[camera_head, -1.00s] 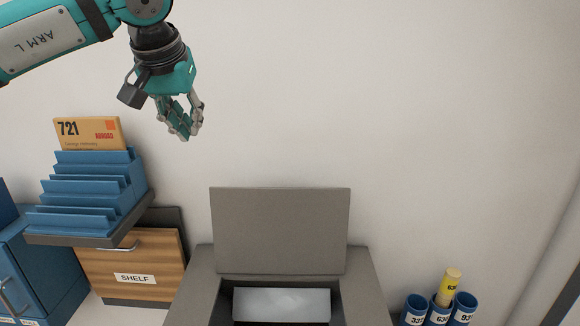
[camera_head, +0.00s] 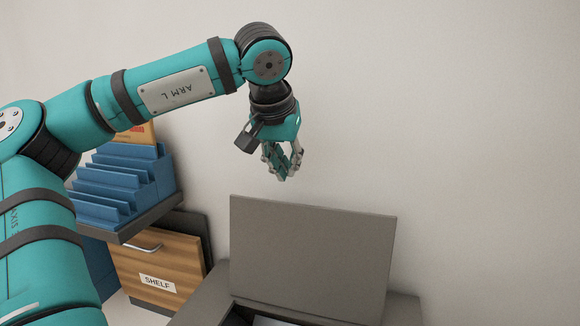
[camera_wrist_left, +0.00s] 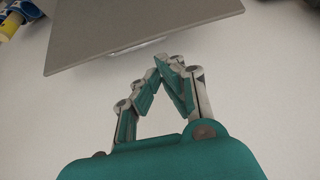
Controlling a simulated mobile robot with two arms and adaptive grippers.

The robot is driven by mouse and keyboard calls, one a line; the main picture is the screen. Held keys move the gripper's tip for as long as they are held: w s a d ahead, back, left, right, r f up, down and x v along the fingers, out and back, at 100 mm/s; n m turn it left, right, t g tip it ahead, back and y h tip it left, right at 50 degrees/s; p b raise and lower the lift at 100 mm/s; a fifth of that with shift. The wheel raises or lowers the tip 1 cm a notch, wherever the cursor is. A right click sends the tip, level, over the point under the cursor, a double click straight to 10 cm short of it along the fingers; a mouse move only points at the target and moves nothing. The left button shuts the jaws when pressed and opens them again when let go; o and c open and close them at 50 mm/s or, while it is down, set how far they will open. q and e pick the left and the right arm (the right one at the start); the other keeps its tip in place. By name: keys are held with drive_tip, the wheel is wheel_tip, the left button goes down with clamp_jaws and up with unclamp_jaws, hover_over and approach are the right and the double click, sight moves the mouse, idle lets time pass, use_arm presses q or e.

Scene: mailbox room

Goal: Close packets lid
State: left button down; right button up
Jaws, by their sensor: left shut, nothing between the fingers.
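The packets lid is a grey flat panel (camera_head: 310,255) standing upright, open, at the back of a grey box (camera_head: 208,290). Only part of the box's opening shows, at the bottom edge of the head view. My left gripper (camera_head: 281,176) is above the lid's top edge, left of its middle, close to the wall, pointing down. It is shut and empty. In the left wrist view the gripper's fingertips (camera_wrist_left: 168,62) meet just below the edge of the grey lid (camera_wrist_left: 140,28), apart from it as far as I can tell. My right gripper is not in view.
A blue stepped rack (camera_head: 125,185) stands on a dark shelf at left, with an orange-tan packet (camera_head: 150,133) behind my arm. Below it is a wooden drawer front (camera_head: 155,268) labelled SHELF. The wall right of the lid is clear.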

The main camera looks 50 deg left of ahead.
use_arm(q)
drive_tip(key=p+x, duration=0.1)
drive_tip(key=x, duration=0.6)
drive_tip(key=shift+s+a+f, duration=0.1)
drive_tip(key=shift+s+a, duration=0.05)
drive_tip(key=shift+a, duration=0.05)
drive_tip(key=shift+a+f, duration=0.1)
drive_tip(key=shift+a, duration=0.05)
